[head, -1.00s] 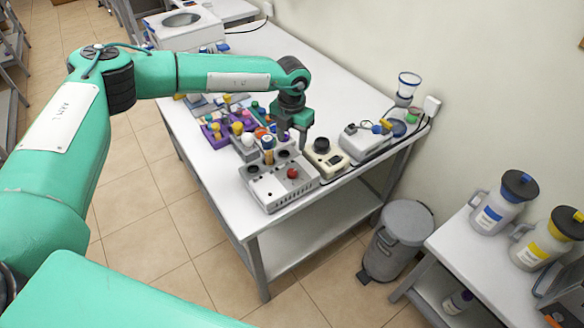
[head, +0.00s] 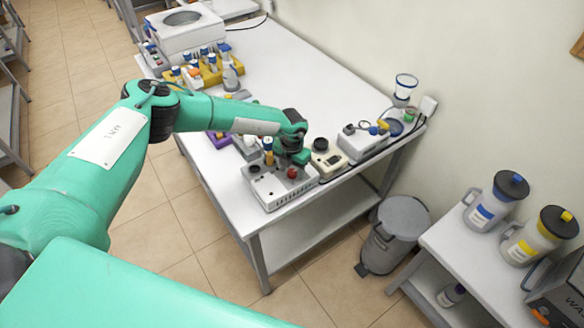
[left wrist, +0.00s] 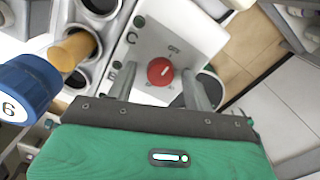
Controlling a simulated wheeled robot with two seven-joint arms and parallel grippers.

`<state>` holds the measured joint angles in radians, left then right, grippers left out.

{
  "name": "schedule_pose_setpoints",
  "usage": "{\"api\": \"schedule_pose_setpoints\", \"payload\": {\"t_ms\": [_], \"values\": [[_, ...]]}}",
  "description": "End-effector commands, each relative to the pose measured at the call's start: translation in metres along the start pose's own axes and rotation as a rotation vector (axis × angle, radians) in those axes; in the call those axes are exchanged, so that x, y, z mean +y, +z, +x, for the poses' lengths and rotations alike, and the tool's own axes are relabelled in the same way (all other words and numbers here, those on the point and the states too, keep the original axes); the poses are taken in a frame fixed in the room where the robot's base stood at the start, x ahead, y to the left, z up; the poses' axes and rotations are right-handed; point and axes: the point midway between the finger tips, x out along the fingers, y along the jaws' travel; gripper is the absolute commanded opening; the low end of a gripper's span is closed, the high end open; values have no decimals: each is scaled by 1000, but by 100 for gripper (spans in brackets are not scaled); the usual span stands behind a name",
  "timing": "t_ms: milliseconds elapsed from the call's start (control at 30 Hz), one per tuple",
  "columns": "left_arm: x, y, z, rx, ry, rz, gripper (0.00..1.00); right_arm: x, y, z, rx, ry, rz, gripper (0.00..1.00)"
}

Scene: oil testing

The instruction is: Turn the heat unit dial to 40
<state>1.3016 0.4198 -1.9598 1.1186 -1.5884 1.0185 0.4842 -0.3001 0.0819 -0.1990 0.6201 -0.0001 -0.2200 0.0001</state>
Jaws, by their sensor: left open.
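The heat unit (head: 272,193) is a white box at the front corner of the table. Its red dial (head: 292,173) sits on top and also shows in the left wrist view (left wrist: 160,71), with a pale mark pointing up and right. My left gripper (left wrist: 172,92) is open, with its fingers to the left and right of the dial. I cannot tell whether they touch it. A tube with a blue cap marked 6 (left wrist: 28,88) and an amber body stands in a hole of the unit, left of the dial. My right gripper is in neither view.
A cream device with a dark round top (head: 326,157) stands close to the right of the heat unit. Behind it is a white scale-like device (head: 362,140). Tube racks (head: 205,72) stand farther back. A grey bin (head: 393,237) is on the floor.

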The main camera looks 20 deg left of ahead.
Motion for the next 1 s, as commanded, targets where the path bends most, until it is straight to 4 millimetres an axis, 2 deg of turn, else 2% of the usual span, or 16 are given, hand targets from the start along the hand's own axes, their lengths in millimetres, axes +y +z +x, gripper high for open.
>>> {"api": "schedule_pose_setpoints", "payload": {"t_ms": [100,333,667,1000], "values": [[0,0,0,0,0,0,52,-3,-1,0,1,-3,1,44],[0,0,0,0,0,0,8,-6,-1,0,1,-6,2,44],[0,0,1,-2,-1,39,8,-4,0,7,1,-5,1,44],[0,1,5,-3,-1,261,8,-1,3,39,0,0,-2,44]]}}
